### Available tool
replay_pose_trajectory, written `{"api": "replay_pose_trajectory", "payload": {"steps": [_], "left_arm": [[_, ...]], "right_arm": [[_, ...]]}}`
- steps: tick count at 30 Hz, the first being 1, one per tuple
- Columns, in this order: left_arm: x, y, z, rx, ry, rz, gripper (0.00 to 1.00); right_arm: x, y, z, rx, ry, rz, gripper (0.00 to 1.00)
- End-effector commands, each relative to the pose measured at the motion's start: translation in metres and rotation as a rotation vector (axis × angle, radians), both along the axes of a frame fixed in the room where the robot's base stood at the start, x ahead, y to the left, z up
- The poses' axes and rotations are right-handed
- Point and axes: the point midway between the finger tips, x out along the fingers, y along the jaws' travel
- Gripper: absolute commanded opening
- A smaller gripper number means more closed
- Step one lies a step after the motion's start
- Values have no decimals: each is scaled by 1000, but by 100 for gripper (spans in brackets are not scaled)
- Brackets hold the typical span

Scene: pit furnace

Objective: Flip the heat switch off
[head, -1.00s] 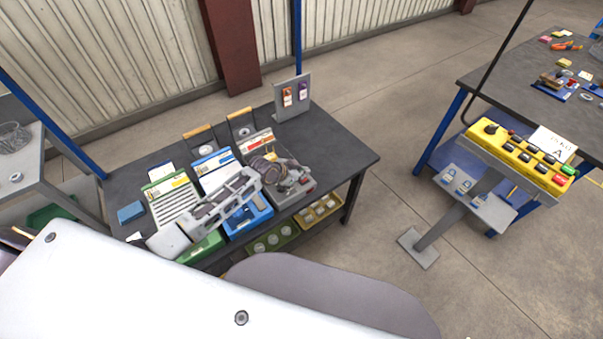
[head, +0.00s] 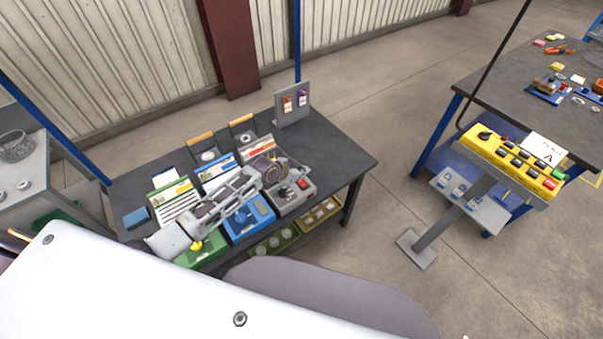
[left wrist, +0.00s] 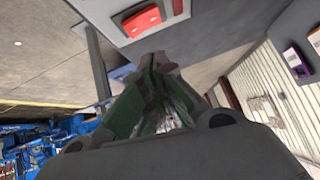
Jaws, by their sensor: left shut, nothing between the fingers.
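A red rocker switch (head: 302,184) sits on top of a grey box (head: 291,203) at the front right of the dark bench. It also shows at the top of the left wrist view (left wrist: 143,20). I cannot read a label on it, nor tell how it is tilted. My left gripper (head: 274,170) is over the back of the grey box, just left of and behind the red switch. In the left wrist view its fingers (left wrist: 158,62) are together and empty, close to the switch; I cannot tell whether they touch it. My right gripper is out of view.
A blue box (head: 262,208) and a green box (head: 187,259), each with a knob, stand left of the grey box. An upright panel (head: 292,118) with orange and purple parts stands at the back. A yellow button console (head: 490,150) is at right.

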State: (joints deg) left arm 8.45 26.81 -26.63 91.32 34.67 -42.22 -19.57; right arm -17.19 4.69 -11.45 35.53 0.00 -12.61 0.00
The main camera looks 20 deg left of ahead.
Motion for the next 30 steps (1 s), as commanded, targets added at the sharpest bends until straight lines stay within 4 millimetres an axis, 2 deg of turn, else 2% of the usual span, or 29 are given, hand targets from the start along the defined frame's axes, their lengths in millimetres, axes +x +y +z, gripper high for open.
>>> {"api": "replay_pose_trajectory", "payload": {"steps": [9, 30], "left_arm": [[-16, 15, 22, 1, -1, 0, 0], [-50, 46, 67, 0, 0, 0, 0]], "right_arm": [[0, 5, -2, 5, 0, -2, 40], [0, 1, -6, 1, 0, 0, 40]]}}
